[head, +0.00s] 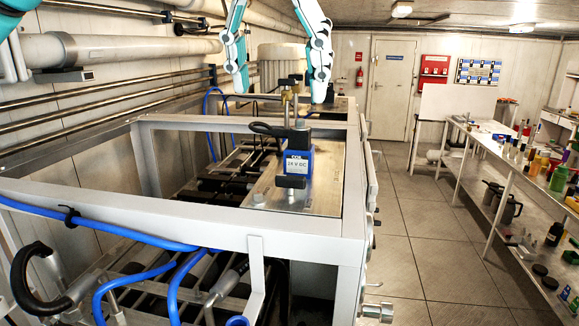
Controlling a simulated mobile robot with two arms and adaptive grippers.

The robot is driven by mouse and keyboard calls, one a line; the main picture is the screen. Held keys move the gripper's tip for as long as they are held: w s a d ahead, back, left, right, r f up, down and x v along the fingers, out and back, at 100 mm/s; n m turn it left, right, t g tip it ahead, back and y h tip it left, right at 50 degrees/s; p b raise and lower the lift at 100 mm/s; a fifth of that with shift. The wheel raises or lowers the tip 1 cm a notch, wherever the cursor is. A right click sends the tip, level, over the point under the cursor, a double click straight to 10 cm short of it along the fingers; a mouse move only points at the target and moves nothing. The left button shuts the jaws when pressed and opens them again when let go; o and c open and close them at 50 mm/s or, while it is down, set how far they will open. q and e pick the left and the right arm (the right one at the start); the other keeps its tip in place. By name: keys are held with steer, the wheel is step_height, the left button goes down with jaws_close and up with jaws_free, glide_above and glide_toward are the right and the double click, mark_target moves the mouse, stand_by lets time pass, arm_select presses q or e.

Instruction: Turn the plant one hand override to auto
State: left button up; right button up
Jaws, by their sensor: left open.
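A solenoid valve with a blue coil (298,162) marked 24 V DC stands on a metal plate (325,185) on top of the near frame. My right gripper is not in view.
The grey frame (240,125) holds pipes and blue hoses (130,235). Pipes (120,47) run along the left wall. A tiled aisle (435,250) is clear, with a bench of bottles and tools (470,130) on its right. A door (390,90) is at the back.

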mark_target(290, 177)
arm_select(q)
steer(key=p+x, duration=0.3)
steer(key=x, duration=1)
steer(key=shift+w+f, duration=0.15)
steer(key=shift+f, duration=0.05)
steer(key=shift+w+f, duration=0.25)
steer(key=shift+f, duration=0.4)
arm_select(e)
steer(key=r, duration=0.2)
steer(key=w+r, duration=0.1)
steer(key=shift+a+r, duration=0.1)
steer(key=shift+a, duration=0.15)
arm_select(q)
steer(key=shift+d, duration=0.1)
steer(key=c, duration=1.2)
steer(key=shift+o, duration=0.2)
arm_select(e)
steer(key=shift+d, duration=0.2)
